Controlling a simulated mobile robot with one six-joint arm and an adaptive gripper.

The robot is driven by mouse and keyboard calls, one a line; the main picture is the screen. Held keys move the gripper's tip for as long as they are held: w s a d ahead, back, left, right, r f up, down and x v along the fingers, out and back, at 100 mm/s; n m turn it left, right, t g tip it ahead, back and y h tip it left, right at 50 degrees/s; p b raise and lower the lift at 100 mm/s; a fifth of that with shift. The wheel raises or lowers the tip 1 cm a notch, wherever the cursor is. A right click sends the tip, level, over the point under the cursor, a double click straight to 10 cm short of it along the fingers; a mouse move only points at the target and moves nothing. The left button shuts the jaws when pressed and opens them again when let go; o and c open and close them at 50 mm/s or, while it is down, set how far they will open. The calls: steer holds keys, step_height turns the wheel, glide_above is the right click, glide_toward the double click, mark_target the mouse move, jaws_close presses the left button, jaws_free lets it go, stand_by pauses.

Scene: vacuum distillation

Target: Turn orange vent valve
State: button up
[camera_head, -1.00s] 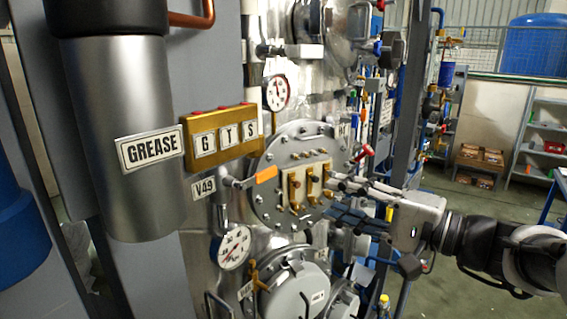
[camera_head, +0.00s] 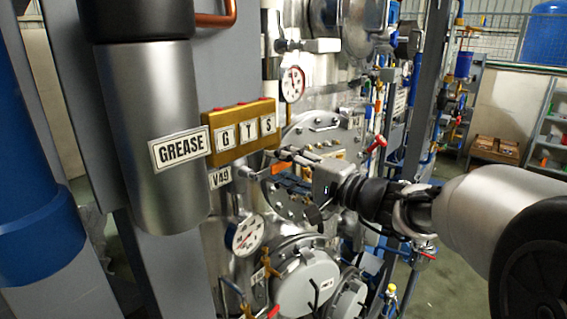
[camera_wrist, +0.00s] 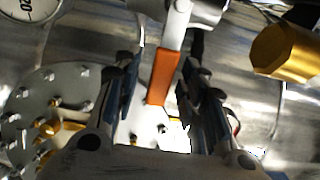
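The orange vent valve handle (camera_head: 286,168) sits on the steel panel, just right of the V49 label (camera_head: 220,179). In the wrist view the orange lever (camera_wrist: 162,78) hangs from a pale metal stem, pointing down and slightly left. My gripper (camera_head: 278,169) reaches in from the right with its fingers on either side of the handle. In the wrist view my gripper (camera_wrist: 162,72) is open, with the lever between the two dark fingers and a visible gap on each side. The gripper partly hides the handle in the head view.
A round bolted flange (camera_head: 318,128) lies behind my gripper. Gauges stand above (camera_head: 292,84) and below (camera_head: 245,235). A grey GREASE cylinder (camera_head: 155,150) and a gold G-T-S box (camera_head: 241,131) are to the left.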

steer(key=shift+w+a, duration=0.2)
steer(key=shift+a, duration=0.05)
steer(key=shift+c, duration=0.3)
jaws_close()
stand_by(0.5)
